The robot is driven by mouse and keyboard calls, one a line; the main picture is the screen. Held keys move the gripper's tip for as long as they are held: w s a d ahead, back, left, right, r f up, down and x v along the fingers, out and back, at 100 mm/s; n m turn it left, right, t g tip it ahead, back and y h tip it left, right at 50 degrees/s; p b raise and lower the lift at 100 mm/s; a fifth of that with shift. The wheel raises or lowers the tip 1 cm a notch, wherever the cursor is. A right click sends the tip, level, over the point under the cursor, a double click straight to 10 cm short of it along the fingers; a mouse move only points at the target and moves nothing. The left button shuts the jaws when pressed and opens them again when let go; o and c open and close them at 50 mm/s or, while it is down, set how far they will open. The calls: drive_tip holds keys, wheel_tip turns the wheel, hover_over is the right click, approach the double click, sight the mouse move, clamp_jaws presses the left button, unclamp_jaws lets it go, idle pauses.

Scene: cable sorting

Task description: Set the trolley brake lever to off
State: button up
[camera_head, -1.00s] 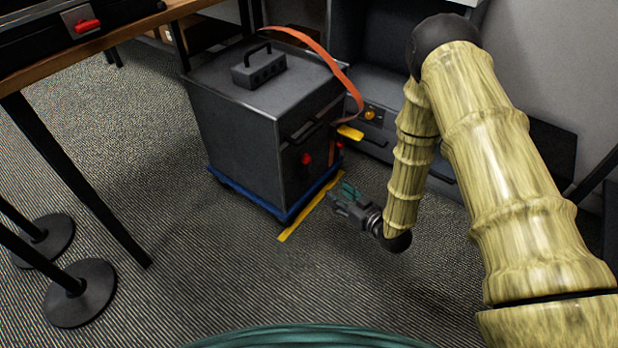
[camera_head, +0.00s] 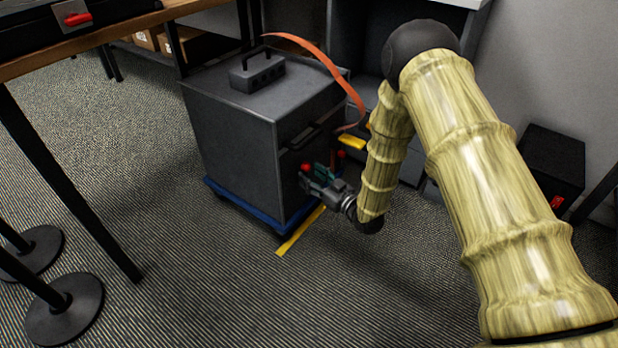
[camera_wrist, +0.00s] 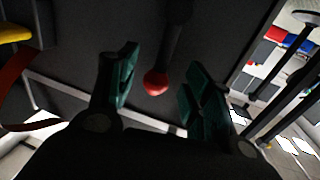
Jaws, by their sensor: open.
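The dark grey trolley (camera_head: 235,145) stands on a blue base (camera_head: 240,206) on the carpet. A lever with a red ball knob (camera_head: 305,167) is on its right-hand face; in the wrist view the red knob (camera_wrist: 156,83) hangs at the end of a dark rod. A second red knob (camera_head: 341,154) shows further right on that face. My gripper (camera_head: 312,175) is close to this face, just beside the first knob. In the wrist view my gripper (camera_wrist: 152,98) is open, with the knob between its two teal fingers. Whether either finger touches it I cannot tell.
An orange strap (camera_head: 318,55) arches over the trolley's top, where a small dark box with a handle (camera_head: 257,72) sits. A yellow floor strip (camera_head: 300,231) runs beside the base. Black stand feet (camera_head: 65,310) are at left. The carpet in front is clear.

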drive_tip(key=shift+x, duration=1.05)
drive_tip(key=shift+c, duration=0.3)
clamp_jaws()
